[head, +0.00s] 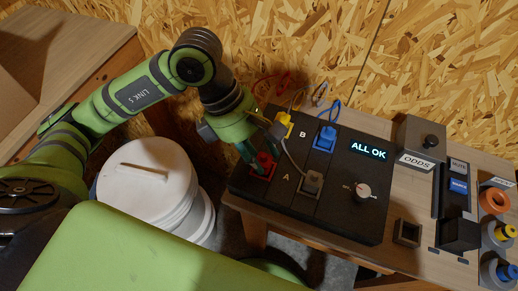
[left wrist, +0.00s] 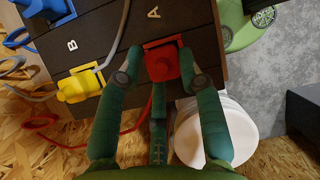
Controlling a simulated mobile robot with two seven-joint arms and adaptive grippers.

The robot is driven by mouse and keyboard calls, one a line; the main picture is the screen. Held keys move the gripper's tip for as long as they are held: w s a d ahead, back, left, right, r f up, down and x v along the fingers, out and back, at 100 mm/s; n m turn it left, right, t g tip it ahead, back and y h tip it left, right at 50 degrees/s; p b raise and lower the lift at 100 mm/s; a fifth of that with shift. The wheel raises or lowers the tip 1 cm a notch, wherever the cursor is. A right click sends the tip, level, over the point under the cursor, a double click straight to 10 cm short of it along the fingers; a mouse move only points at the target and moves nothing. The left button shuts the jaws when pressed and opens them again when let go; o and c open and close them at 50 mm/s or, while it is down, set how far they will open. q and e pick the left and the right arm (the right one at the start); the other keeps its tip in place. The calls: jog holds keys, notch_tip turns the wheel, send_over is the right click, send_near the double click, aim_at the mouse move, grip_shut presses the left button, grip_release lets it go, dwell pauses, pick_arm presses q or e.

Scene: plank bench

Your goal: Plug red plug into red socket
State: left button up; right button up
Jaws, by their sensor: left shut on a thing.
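The red plug (left wrist: 160,66) is between the two fingertips of my left gripper (left wrist: 161,68), which is shut on it. In the head view the gripper (head: 258,160) comes down from above at the panel's left end. The red socket (left wrist: 165,41) shows as a red edge right against the plug. The plug is at the socket and covers most of it; I cannot tell how deep it sits. In the head view the red parts (head: 263,166) are partly behind the fingers. A red cord (left wrist: 112,134) trails from the plug. My right gripper is not in view.
The black panel (head: 342,215) carries a yellow plug (head: 283,121), a blue plug (head: 326,136), a grey plug (head: 312,182), a dial (head: 362,191) and a display (head: 369,151) reading "ALL OK". A white bucket (head: 150,185) stands left of the bench. A grey "ODDS" box (head: 424,138) stands right.

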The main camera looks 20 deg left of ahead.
pick_arm(q)
jog(key=shift+f, duration=0.2)
jog(key=o, duration=1.2)
jog(key=v, duration=1.2)
